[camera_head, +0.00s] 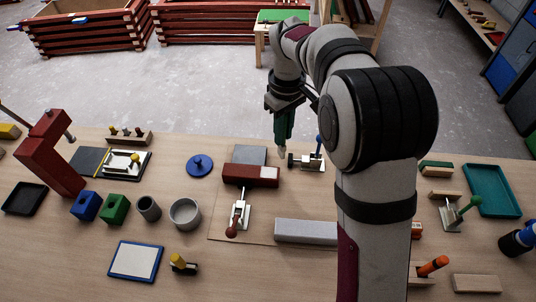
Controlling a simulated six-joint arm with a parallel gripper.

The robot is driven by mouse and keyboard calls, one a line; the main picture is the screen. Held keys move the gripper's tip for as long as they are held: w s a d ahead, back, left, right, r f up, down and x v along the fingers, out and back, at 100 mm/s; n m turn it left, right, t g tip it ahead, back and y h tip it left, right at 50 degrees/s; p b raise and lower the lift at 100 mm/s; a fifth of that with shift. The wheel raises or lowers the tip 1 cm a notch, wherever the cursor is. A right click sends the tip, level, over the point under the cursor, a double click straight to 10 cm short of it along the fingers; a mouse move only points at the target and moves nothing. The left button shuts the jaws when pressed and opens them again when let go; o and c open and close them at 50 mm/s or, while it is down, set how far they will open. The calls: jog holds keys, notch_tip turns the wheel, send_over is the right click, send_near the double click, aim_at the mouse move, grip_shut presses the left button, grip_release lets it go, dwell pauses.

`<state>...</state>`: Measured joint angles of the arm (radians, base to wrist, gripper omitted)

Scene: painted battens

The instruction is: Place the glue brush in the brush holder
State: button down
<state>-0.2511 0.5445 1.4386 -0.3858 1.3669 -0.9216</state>
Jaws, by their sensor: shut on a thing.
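My gripper (284,128) hangs above the back middle of the bench, fingers pointing down. It is shut on a slim thing with a pale tip (283,151), which I take to be the glue brush; the fingers hide most of it. The tip is close to the blue-handled clamp (306,160); I cannot tell if they touch. A small grey cup (149,208) stands at the left front, apart from my gripper, and may be the brush holder. A wider grey round pot (185,213) stands just right of it.
A red-brown block (250,174) and a red-handled clamp (238,216) stand in the middle. Blue (85,207) and green (115,209) blocks stand left of the cup. A tall red post (50,155) rises at the left. My arm hides part of the right side.

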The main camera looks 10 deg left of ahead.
jog(key=shift+a, duration=0.1)
jog(key=s+a+f+n, duration=0.1)
jog(key=s+a+n, duration=0.3)
jog(key=a, duration=0.7)
jog(key=s+a+n, duration=0.4)
jog(key=s+a, duration=0.1)
jog(key=a, duration=0.6)
jog(key=s+a+f+n, duration=0.1)
jog(key=s+a+n, duration=0.3)
jog(key=a, duration=0.7)
jog(key=f, duration=0.9)
jog(key=shift+s+a+f, duration=0.15)
jog(key=shift+s+f, duration=0.15)
jog(key=shift+f, duration=0.3)
jog(key=c, duration=0.8)
grip_release()
jog(key=shift+f, duration=0.15)
